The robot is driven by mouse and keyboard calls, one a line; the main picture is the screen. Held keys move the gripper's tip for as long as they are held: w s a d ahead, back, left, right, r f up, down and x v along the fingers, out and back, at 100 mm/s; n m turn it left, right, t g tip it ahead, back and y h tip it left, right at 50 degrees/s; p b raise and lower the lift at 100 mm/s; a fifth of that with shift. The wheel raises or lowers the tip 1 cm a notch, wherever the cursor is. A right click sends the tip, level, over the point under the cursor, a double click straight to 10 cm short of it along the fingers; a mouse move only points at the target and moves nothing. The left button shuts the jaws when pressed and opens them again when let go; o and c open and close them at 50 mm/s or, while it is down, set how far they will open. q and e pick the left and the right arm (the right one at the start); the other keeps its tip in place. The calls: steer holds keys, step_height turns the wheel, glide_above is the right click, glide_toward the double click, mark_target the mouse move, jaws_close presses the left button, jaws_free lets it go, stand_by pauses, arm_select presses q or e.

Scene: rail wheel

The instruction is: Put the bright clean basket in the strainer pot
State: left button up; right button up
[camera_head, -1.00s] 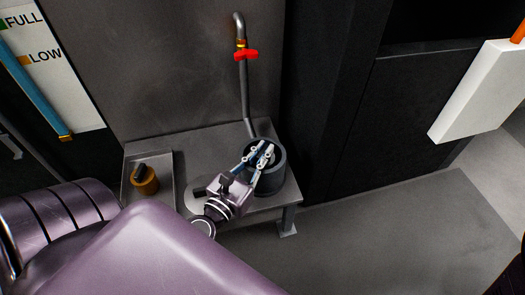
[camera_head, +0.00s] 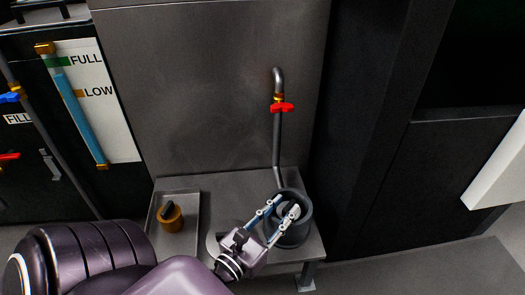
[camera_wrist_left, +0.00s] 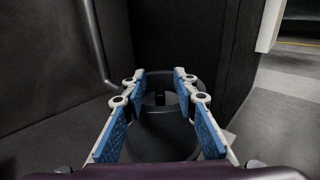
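The strainer pot (camera_head: 297,234) is a dark grey round pot at the bench's right end. My left gripper (camera_head: 285,206) is over its mouth, with the fingers spread apart. In the left wrist view the open fingers (camera_wrist_left: 160,76) flank the pot (camera_wrist_left: 160,136), with nothing gripped between them. A small dark upright piece (camera_wrist_left: 160,99), like a handle, shows at the pot's far inside. A pale grey surface shows in the pot mouth in the head view; I cannot tell clearly whether it is the bright basket. My right gripper is not in view.
A metal tray (camera_head: 193,202) on the bench's left holds an orange-brown basket (camera_head: 171,217) with a dark handle. A pipe (camera_head: 277,145) with a red valve handle (camera_head: 282,107) rises behind the pot. A level gauge (camera_head: 81,118) is at left.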

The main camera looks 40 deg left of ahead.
arm_select(q)
steer(key=s, duration=0.9)
steer(key=shift+d+p, duration=0.35)
steer(key=shift+p, duration=0.1)
steer(key=shift+w+r, duration=0.1)
